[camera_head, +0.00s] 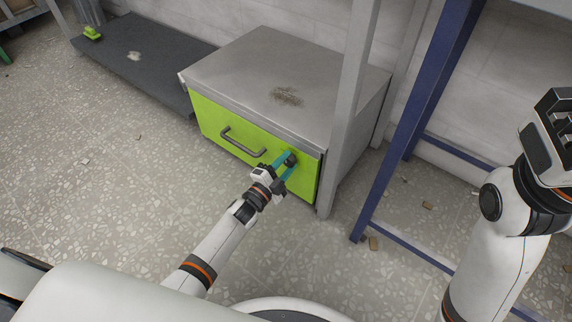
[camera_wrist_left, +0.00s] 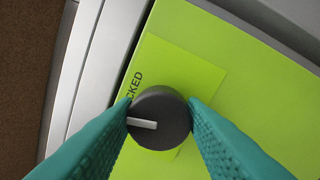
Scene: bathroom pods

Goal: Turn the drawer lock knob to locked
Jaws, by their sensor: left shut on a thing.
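The drawer (camera_head: 225,132) is a grey metal box with a lime-green front and a dark bar handle (camera_head: 243,143). The dark round lock knob (camera_head: 291,160) sits on the right part of the green front. In the left wrist view the knob (camera_wrist_left: 159,118) shows a pale pointer line aimed left, beside a label partly hidden, with letters "CKED" visible. My left gripper (camera_head: 284,166) is shut on the knob, its teal fingers (camera_wrist_left: 160,125) on either side of it. My right arm is at the right edge of the head view; its gripper's fingertips are not visible.
A grey post (camera_head: 347,110) stands just right of the drawer box, and a blue frame (camera_head: 415,105) is farther right. A dark low platform (camera_head: 145,60) with a small green object (camera_head: 92,33) lies at the upper left. The speckled floor at left is mostly clear.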

